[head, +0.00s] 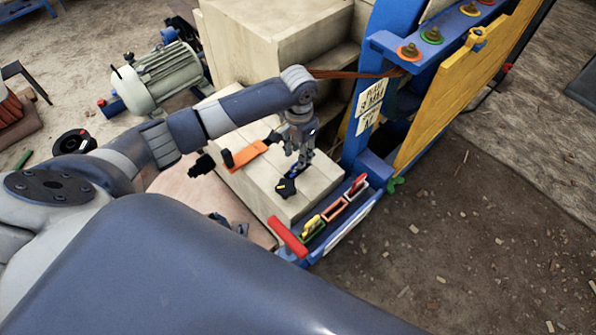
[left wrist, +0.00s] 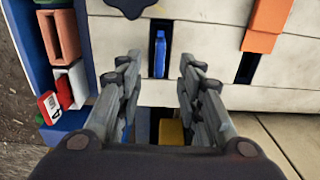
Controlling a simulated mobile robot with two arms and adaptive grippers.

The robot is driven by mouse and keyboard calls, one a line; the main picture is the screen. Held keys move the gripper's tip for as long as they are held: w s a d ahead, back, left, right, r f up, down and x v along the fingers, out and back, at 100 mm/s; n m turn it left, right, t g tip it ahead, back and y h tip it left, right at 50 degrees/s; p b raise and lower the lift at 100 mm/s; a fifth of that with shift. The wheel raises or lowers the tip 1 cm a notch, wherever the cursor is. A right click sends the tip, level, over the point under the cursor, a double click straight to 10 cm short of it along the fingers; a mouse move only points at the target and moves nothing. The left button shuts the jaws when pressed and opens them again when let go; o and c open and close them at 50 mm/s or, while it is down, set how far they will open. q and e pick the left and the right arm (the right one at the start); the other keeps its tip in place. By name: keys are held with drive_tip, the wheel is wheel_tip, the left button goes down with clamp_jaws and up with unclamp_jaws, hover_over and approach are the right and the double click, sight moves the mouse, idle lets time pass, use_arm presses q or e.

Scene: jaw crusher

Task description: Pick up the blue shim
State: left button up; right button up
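The blue shim (left wrist: 160,52) stands in a narrow dark slot in the pale block, seen in the left wrist view. In the head view only a bit of blue shows under the fingers. My left gripper (left wrist: 160,72) is open, with one finger on each side of the shim's line and nothing between them. In the head view the left gripper (head: 298,160) points down, close above the pale block (head: 262,185). I cannot tell the exact gap between fingertips and shim. My right gripper is not in view.
A black star knob (head: 286,188) and an orange piece (head: 246,154) lie close to the gripper on the block. A blue tray (head: 318,238) with red, yellow and orange pieces runs along its front. A blue frame with a yellow panel (head: 465,85) rises at the right.

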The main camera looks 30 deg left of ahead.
sight(298, 173)
use_arm(q)
drive_tip(key=shift+f, duration=0.4)
drive_tip(key=f, duration=0.3)
drive_tip(key=shift+s+f+p, duration=0.3)
drive_tip(key=shift+f+p, duration=0.05)
drive_tip(key=shift+f, duration=0.45)
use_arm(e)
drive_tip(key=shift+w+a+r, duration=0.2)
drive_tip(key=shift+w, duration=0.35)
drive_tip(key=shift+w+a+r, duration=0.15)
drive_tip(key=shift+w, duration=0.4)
use_arm(q)
clamp_jaws()
drive_tip(key=shift+w, duration=0.1)
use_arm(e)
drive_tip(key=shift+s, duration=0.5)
